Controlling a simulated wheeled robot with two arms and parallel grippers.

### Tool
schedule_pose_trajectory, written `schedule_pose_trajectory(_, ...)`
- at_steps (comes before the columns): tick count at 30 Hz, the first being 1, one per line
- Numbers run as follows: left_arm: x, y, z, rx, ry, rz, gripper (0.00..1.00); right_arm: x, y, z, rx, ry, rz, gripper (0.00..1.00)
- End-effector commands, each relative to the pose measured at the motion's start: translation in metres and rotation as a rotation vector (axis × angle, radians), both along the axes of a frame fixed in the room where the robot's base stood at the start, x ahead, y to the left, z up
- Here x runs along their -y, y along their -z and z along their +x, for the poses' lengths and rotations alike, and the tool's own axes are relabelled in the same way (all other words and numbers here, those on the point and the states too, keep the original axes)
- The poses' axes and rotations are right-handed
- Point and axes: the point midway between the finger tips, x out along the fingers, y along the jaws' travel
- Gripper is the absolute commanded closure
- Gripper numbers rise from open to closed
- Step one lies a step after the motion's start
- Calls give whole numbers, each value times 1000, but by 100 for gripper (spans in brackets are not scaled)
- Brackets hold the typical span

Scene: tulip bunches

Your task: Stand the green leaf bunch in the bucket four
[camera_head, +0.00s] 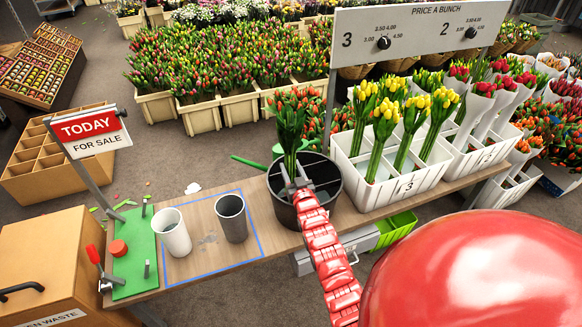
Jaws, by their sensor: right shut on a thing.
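The gripper is over the mouth of a large black bucket (327,213). The lower stem ends are hidden, so I cannot tell whether they are inside that bucket or above it. A white bucket (174,238) and a dark grey bucket (232,222) stand to the left. I see no number four on any bucket. My left gripper is not in view.
The blue-outlined area has bare room.

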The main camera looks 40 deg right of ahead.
Motion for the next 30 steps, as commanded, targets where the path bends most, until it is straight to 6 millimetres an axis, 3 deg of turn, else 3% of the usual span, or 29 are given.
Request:
schedule_pose_trajectory(26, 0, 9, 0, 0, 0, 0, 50, 0, 13, 0, 1, -1, 0, 100)
schedule_pose_trajectory(27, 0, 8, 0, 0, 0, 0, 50, 0, 12, 0, 1, -1, 0, 46)
schedule_pose_trajectory(30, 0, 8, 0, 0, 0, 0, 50, 0, 12, 0, 1, -1, 0, 28)
